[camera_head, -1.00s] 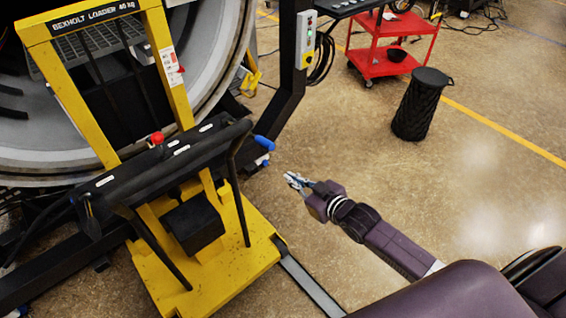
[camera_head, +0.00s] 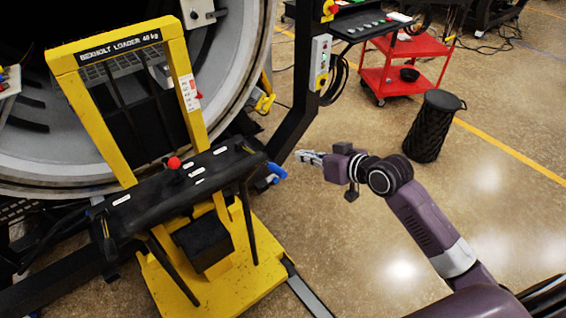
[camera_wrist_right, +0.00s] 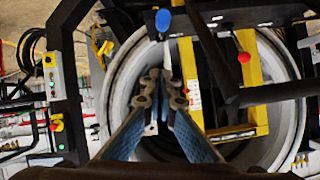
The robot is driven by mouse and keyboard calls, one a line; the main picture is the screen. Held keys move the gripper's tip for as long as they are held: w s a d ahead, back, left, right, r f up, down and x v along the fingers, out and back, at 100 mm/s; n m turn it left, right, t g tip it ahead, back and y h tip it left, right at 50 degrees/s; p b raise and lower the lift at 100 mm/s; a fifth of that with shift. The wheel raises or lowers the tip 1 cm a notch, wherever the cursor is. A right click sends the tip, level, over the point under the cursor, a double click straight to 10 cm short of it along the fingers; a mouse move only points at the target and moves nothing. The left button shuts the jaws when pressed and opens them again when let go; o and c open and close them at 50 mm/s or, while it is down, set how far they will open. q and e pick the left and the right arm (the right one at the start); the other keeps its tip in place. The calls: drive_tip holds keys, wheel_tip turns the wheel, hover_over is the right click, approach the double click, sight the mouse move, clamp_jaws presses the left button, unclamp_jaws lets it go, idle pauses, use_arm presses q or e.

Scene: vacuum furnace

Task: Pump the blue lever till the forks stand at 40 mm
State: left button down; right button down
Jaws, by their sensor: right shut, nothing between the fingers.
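The yellow loader (camera_head: 88,110) marked "Bexholt Loader 40 kg" stands at left, in front of the round furnace opening. The blue lever (camera_head: 277,171) sticks out at the right end of its black handle panel; its blue end also shows at the top of the right wrist view (camera_wrist_right: 163,19). My right gripper (camera_head: 301,156) is shut and empty, just right of and slightly above the blue end in the picture, with a gap between them. It also shows in the wrist view (camera_wrist_right: 160,88). I cannot make out the fork height. My left gripper is not in view.
A red knob (camera_head: 174,163) sits on the panel. A black post with a control box (camera_head: 320,62) rises behind the lever. A red cart (camera_head: 402,72) and a black bin (camera_head: 433,127) stand at back right. The floor between bin and loader is clear.

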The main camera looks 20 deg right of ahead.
drive_tip(key=x, duration=0.3)
drive_tip(key=f+p+x, duration=0.1)
drive_tip(key=x, duration=0.3)
drive_tip(key=s+f+p+x, duration=0.1)
drive_tip(key=x, duration=0.2)
drive_tip(key=shift+w+a+f, duration=0.1)
drive_tip(key=shift+a, duration=0.05)
drive_tip(key=shift+s+f+p, duration=0.25)
drive_tip(key=shift+f+p, duration=0.1)
drive_tip(key=shift+f, duration=0.4)
drive_tip(key=shift+f, duration=0.1)
